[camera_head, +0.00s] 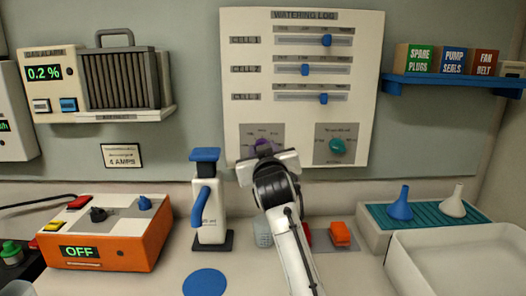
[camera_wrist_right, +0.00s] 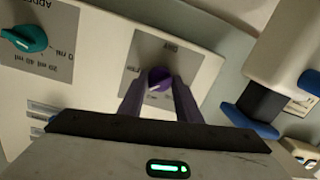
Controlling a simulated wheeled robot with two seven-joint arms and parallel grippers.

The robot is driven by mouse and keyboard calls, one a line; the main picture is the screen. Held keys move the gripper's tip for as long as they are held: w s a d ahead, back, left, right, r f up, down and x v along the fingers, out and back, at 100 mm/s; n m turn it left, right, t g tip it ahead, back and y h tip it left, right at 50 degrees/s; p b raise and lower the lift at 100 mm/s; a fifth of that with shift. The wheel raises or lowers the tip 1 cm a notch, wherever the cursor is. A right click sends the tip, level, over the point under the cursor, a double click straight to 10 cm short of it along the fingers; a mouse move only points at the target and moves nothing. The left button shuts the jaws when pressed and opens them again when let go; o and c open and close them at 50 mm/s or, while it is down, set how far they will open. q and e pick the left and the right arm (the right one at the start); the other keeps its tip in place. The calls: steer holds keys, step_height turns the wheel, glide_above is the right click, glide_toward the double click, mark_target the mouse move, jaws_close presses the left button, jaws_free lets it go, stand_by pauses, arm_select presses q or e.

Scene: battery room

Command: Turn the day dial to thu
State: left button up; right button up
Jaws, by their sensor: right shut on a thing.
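The day dial is a purple knob (camera_head: 263,144) on a grey plate at the lower left of the white watering log panel (camera_head: 232,95). In the right wrist view the knob (camera_wrist_right: 159,78) sits between my right gripper's two fingers, with a pale pointer mark on it. My right gripper (camera_wrist_right: 158,90) is shut on the knob. In the head view my right gripper (camera_head: 264,158) covers the lower part of the dial plate. The day words are mostly hidden or too small to read. My left gripper is not in view.
A teal dial (camera_head: 337,146) sits right of the day dial, below sliders with blue handles. A white bottle with a blue top (camera_head: 208,205) stands left of my arm. An orange box (camera_head: 105,235) is at left, a white tray (camera_head: 460,262) at right.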

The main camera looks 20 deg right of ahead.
stand_by(0.4)
steer(key=o, duration=1.1)
steer(key=shift+c, duration=0.2)
steer(key=b+v, duration=0.1)
steer(key=v, duration=0.9)
steer(key=shift+s, duration=0.2)
